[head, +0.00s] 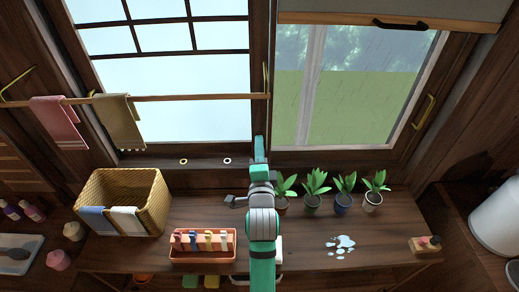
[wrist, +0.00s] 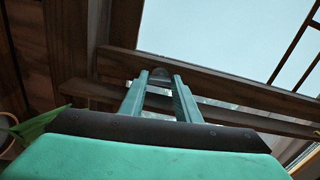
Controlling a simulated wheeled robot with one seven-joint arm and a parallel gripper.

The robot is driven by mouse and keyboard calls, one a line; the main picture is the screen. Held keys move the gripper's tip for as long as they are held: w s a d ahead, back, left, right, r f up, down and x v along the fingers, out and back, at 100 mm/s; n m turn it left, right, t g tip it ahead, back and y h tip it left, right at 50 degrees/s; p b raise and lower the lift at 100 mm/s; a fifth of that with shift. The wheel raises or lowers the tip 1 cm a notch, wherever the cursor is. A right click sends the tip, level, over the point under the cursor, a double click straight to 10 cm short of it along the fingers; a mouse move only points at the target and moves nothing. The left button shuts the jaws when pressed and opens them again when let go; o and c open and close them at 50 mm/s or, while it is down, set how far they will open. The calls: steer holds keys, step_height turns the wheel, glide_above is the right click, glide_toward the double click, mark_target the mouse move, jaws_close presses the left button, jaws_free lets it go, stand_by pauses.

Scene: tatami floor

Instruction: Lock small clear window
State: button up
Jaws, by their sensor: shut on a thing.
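The left window (head: 175,120) has clear panes and a dark grid across its top. The right window (head: 365,105) shows rain streaks and greenery, with a brass handle (head: 423,112) on its right frame. My gripper (head: 260,145) is at the dark wooden post between the windows, near the sill. In the wrist view, my gripper's fingers (wrist: 160,78) are closed around a small dark rounded piece (wrist: 160,74) at the wooden frame. It may be a window latch; most of it is hidden. I cannot tell whether the window is locked.
Several potted plants (head: 344,190) stand close right of my arm. A wicker basket (head: 155,185) and an orange tray (head: 202,257) of clips are on the left. A towel rail (head: 200,97) crosses the left window. Water (head: 341,243) lies on the bench.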

stand_by(0.3)
steer(key=o, duration=0.9)
steer(key=shift+w, duration=0.15)
steer(key=shift+c, duration=0.2)
steer(key=shift+o, duration=0.9)
steer(key=s, duration=1.1)
steer(key=shift+a, duration=0.25)
steer(key=shift+c, duration=0.2)
